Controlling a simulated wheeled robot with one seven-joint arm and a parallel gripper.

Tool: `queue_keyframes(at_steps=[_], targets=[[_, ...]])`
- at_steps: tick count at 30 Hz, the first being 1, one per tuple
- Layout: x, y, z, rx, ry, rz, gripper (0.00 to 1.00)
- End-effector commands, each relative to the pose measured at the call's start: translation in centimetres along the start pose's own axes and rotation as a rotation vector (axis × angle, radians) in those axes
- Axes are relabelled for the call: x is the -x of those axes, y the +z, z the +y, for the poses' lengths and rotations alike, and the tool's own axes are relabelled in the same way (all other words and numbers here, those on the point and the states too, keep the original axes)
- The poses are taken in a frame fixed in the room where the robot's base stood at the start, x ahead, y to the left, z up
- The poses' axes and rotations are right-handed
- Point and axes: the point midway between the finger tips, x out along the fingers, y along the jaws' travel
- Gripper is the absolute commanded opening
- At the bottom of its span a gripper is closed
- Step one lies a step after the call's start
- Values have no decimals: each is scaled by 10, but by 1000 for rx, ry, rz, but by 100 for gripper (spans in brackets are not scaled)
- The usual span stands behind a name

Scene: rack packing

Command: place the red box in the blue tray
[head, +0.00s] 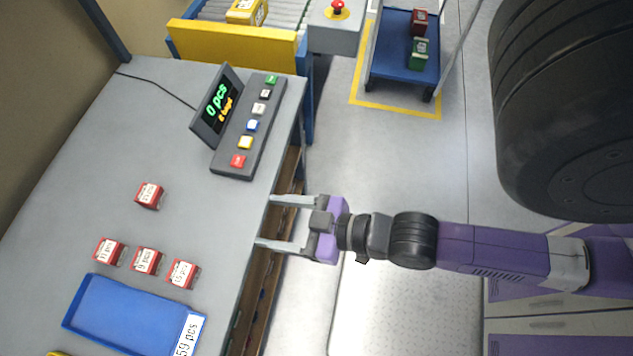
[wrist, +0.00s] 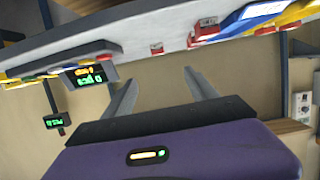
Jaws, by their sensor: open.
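Several small red boxes with white labels stand on the grey table in the head view. One red box (head: 150,195) stands apart, farther back. Three others, a left one (head: 109,251), a middle one (head: 148,261) and a right one (head: 183,273), stand in a row just behind the blue tray (head: 88,318). The tray looks empty and carries a label reading "59 pcs". My gripper (head: 268,221) is open and empty at the table's right edge, right of the boxes and apart from them. In the wrist view red boxes (wrist: 157,48) show small beyond the open fingers (wrist: 160,90).
A button panel (head: 248,130) with a display reading "0 pcs" stands on the table. Behind are a yellow-fronted conveyor (head: 235,45) and a blue cart shelf (head: 400,60) holding a dark red and a green box. The table (head: 95,170) is clear around the lone box.

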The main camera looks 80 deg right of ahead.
Motion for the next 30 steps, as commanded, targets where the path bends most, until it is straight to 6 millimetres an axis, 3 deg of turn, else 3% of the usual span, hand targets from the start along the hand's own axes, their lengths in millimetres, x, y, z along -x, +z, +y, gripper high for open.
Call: queue_keyframes(at_steps=[1, 6, 12, 23, 30], targets=[[23, -3, -2, 0, -4, -1, 67], [73, -24, -6, -2, -16, 24, 67], [98, -41, -9, -4, -25, 43, 71], [100, -43, -6, -9, -11, 47, 71], [60, -77, 8, -52, 86, 189, 71]])
